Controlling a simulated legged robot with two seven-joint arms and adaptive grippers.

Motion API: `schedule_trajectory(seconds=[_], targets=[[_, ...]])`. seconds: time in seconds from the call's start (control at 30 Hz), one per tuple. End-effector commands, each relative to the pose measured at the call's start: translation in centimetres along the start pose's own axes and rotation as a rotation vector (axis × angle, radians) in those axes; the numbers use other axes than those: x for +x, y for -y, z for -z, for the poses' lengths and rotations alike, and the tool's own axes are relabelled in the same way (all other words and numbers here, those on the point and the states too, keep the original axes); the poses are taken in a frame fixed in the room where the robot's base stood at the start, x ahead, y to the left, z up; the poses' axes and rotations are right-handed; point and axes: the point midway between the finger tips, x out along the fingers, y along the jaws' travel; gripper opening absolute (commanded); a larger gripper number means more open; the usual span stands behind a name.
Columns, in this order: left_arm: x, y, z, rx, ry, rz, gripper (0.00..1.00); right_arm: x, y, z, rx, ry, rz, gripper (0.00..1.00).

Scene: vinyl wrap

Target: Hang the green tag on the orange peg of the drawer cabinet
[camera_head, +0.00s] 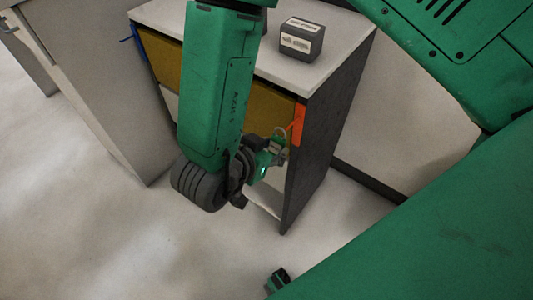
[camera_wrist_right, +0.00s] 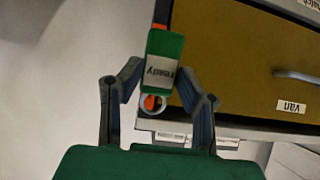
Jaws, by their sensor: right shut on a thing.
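The green tag (camera_wrist_right: 162,62), with a label reading "ready", is between the fingertips of my right gripper (camera_wrist_right: 161,80). In the wrist view its pale ring (camera_wrist_right: 152,104) is at the lower end, with orange showing through the opening. The orange peg piece (camera_head: 298,122) is on the front right edge of the drawer cabinet (camera_head: 330,120). In the head view my right gripper (camera_head: 279,148) is close to the left of and below the orange piece. I cannot tell whether the ring is around the peg or only in front of it.
A dark box with a white label (camera_head: 302,40) stands on the cabinet top. The cabinet has ochre drawer fronts (camera_wrist_right: 240,55) with a metal handle (camera_wrist_right: 297,76). A grey cabinet (camera_head: 90,80) stands at the left. Open floor (camera_head: 120,240) lies in front.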

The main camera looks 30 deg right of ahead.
Motion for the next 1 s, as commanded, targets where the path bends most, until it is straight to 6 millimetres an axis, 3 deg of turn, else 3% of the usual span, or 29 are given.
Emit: schedule_trajectory(seconds=[0.33,1.0], targets=[[1.4,0.0,-0.1,0.0,0.0,0.0,0.0,1.9,-0.1,1.0,0.002,0.0,-0.001,0.04],[0.3,0.0,0.0,0.0,0.0,0.0,0.0,3.4,-0.1,1.0,0.001,0.0,-0.001,0.04]])
